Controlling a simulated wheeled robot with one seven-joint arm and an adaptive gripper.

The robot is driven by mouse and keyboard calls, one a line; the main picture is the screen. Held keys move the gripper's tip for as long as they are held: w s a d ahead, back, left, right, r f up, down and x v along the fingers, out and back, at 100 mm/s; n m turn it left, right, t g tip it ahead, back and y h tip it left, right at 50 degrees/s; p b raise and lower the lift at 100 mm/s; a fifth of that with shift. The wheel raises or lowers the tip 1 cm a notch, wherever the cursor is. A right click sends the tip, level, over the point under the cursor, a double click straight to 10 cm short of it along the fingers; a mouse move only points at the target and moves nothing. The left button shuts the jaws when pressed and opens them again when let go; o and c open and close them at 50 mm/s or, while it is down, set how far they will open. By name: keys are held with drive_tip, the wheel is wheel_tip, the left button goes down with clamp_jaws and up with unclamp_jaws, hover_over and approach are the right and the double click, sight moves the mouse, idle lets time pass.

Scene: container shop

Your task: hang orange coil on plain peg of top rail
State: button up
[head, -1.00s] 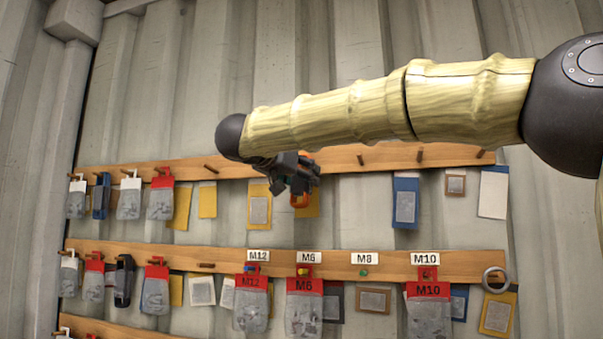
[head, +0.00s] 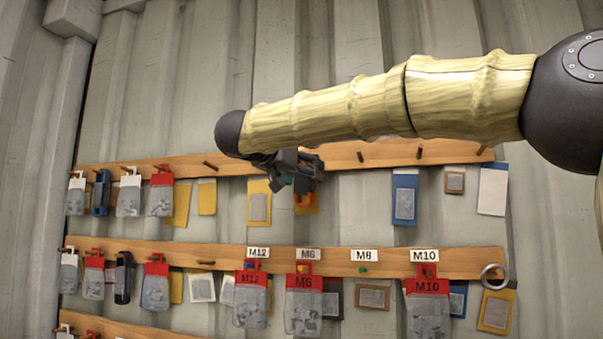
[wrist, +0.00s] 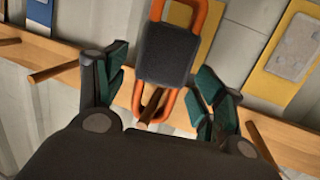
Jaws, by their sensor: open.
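The orange coil (wrist: 168,52), an orange loop with a dark wrapped middle, is between my fingers in the wrist view. Its lower loop appears around a brown wooden peg (wrist: 150,106) on the rail. In the head view only a bit of the coil (head: 304,199) shows below my gripper (head: 293,170), in front of the top rail (head: 385,153). In the wrist view my gripper (wrist: 163,75) is open, with a finger on each side of the coil and a visible gap at each side. My gripper hides this peg in the head view.
Bare pegs (head: 361,156) stand to the right on the top rail. Several bagged items, such as a red-topped bag (head: 160,195), hang at its left. A lower rail (head: 390,262) carries labelled red-topped bags and a grey ring (head: 493,276). Flat cards are behind on the wall.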

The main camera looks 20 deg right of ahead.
drive_tip(key=v, duration=1.2)
drive_tip(key=shift+a, duration=0.1)
